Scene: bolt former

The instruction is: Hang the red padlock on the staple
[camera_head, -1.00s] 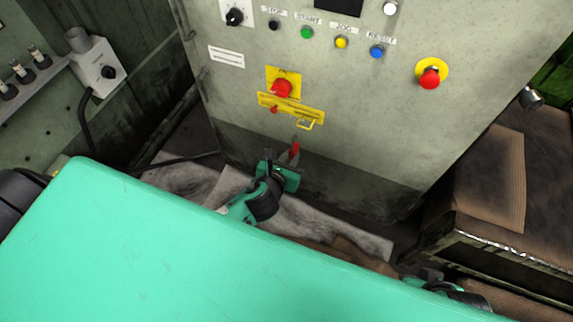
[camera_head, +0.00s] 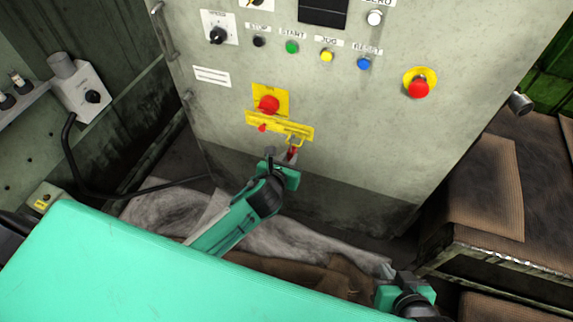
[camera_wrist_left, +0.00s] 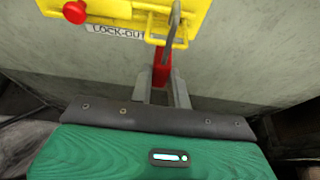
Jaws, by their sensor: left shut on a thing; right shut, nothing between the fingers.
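The red padlock (camera_wrist_left: 161,71) is between the fingertips of my left gripper (camera_wrist_left: 163,88), which is shut on it. Its grey shackle (camera_wrist_left: 173,30) points up and overlaps the yellow staple (camera_wrist_left: 157,39) in the left wrist view. I cannot tell whether the shackle passes through the staple or is in front of it. In the head view the padlock (camera_head: 292,153) shows just below the staple (camera_head: 297,139), at the tip of my left gripper (camera_head: 284,158). My right gripper (camera_head: 386,271) is low at the bottom right, shut and empty.
The staple is on a yellow lock-out plate (camera_head: 272,124) with a small red knob (camera_wrist_left: 75,12). A red switch knob (camera_head: 269,104) sits above it. Several buttons and a red emergency stop (camera_head: 419,88) are higher on the cabinet. A dark bench (camera_head: 490,200) stands at right.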

